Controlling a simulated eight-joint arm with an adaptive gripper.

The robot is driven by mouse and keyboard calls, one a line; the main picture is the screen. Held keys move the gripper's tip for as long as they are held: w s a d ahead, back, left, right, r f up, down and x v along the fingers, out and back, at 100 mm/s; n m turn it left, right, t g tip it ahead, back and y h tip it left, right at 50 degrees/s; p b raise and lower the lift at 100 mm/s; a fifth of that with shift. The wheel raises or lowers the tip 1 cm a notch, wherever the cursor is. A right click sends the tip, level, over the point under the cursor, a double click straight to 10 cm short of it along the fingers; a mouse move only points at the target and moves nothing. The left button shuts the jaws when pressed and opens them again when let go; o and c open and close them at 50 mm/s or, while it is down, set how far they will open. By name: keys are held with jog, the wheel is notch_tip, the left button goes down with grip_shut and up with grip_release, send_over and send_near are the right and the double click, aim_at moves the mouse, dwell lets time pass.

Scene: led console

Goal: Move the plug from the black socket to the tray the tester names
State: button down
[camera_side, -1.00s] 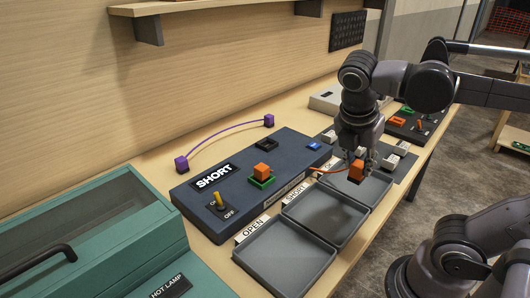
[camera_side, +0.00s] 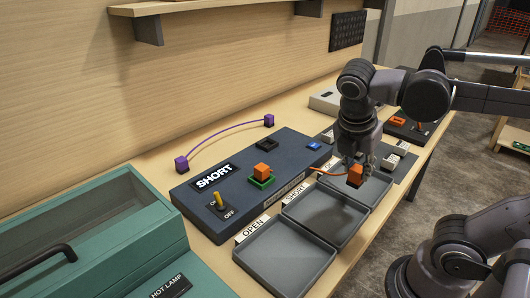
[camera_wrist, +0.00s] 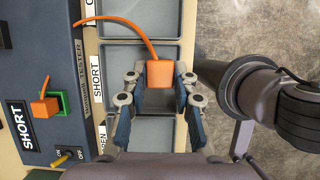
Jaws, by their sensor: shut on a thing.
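The tester (camera_side: 235,190) is a dark box whose display (camera_side: 214,176) reads SHORT. Its black socket (camera_side: 267,144) is empty, and one orange plug (camera_side: 262,170) sits in the green socket (camera_side: 261,182). My gripper (camera_wrist: 160,82) is shut on the other orange plug (camera_wrist: 159,73), which trails an orange cable (camera_wrist: 135,24). In the side view this plug (camera_side: 355,175) hangs over the near part of the far tray (camera_side: 372,189), close to the SHORT tray (camera_side: 326,214). The OPEN tray (camera_side: 285,255) is nearest the camera. The far tray's label is partly hidden.
A green hot lamp box (camera_side: 90,245) stands at the left.

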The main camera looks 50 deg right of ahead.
jog(key=shift+f, duration=5.3)
dwell(2.1)
jog(key=c, duration=1)
grip_release()
